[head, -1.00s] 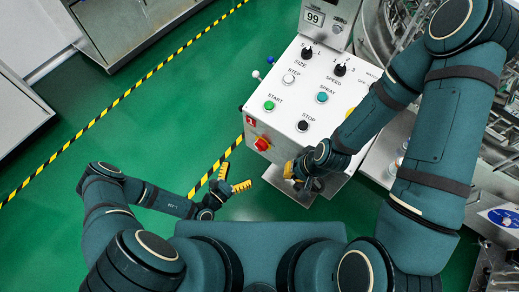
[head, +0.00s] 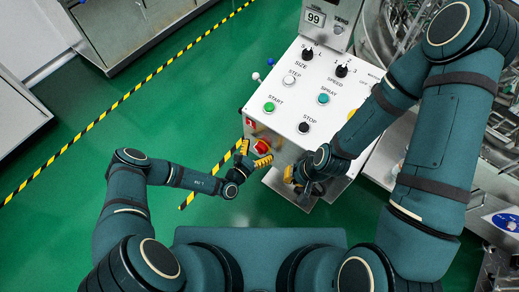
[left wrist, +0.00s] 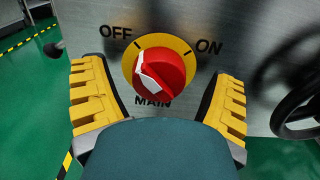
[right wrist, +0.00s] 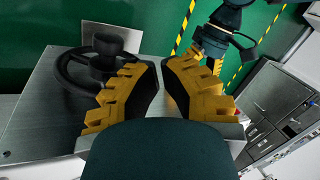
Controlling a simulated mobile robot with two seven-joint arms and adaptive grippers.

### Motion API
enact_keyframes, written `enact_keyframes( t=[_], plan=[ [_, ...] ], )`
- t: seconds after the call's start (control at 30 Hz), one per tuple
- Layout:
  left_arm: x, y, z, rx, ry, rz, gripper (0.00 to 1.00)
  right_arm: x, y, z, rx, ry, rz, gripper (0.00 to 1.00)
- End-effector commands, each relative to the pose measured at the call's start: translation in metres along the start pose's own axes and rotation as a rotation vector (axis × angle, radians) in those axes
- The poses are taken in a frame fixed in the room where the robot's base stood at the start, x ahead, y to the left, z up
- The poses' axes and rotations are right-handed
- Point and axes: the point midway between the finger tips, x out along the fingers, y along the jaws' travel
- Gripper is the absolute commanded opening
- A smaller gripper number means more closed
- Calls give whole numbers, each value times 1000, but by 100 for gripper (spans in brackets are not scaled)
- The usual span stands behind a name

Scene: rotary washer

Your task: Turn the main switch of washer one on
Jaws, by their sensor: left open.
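The main switch is a red knob (left wrist: 160,72) on a yellow disc, on a metal face marked OFF, ON and MAIN. Its ridge slants up toward the OFF side. In the head view the red knob (head: 262,146) sits on the front of the white control box (head: 292,118), beside a red label 1. My left gripper (head: 254,155) is open in front of the knob; in the left wrist view its fingers (left wrist: 160,95) stand on both sides of it, with gaps visible. My right gripper (head: 290,174) is to the right, its fingertips together and empty in the right wrist view (right wrist: 159,72).
The box top holds green START, black STOP, blue SPRAY and white STEP buttons and black SIZE and SPEED knobs (head: 342,71). A black handwheel (right wrist: 85,72) is near my right gripper. Green floor (head: 150,120) lies open at left.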

Motion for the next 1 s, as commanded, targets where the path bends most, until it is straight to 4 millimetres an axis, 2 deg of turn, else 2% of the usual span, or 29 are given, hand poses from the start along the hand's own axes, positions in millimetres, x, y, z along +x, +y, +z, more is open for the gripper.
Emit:
enact_keyframes(
  t=[0.33,0.37,0.5,0.53,0.57,0.8,1.0],
  plan=[
    [4,0,0,0,0,1,86,1,0,0,0,1,0,0],
    [4,0,0,0,0,1,81,1,0,0,0,1,0,0],
    [4,0,0,0,-1,1,32,1,0,0,0,1,0,0],
    [4,0,0,0,-1,1,22,1,0,0,0,1,0,0],
    [4,0,0,0,-1,1,16,1,0,0,0,1,0,0],
    [4,0,1,12,-1,1,16,-1,0,0,0,0,0,0],
    [4,0,2,78,0,1,16,-10,-4,0,1,-4,0,0]
  ],
)
